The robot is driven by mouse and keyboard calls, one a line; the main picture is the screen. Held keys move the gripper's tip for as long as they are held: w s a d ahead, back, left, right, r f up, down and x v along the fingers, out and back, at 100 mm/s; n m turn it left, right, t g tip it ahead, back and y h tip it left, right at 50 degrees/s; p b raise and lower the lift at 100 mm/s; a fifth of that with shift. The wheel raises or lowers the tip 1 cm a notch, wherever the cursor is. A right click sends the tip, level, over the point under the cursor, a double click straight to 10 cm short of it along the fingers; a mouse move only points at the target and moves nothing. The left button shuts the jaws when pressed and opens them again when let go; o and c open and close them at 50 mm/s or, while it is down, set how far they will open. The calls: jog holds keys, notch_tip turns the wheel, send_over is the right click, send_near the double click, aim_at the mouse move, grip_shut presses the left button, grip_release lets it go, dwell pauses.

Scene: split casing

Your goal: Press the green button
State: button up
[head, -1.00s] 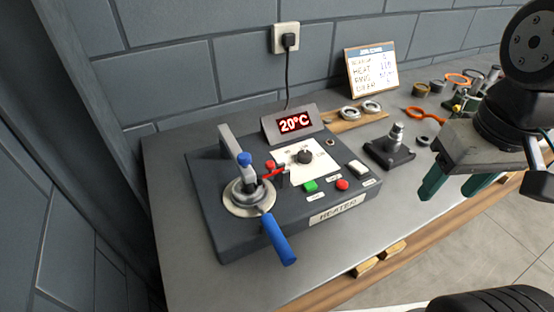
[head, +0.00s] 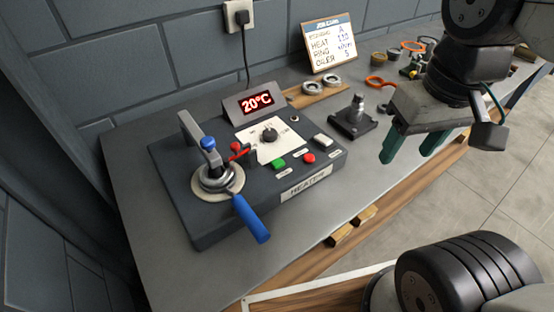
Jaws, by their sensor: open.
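The green button (head: 279,163) sits on the top face of the dark heater box (head: 215,225), left of a red button (head: 309,158) and a white switch (head: 323,140). It is in plain view, with nothing over it. The display (head: 256,103) reads 20°C, and a black dial (head: 269,135) on a white plate is behind the button. My gripper (head: 408,148) is to the right of the heater, above the bench's front part, apart from the button. Its green fingers point down, are spread and hold nothing.
On the heater's left are a metal clamp with a blue handle (head: 251,219) and a red lever (head: 239,152). A dark block with a metal post (head: 354,118) stands between heater and gripper. Rings lie on a wooden strip (head: 318,95) behind. A notice board (head: 329,47) stands at the back.

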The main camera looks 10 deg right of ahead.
grip_shut()
dwell(1.5)
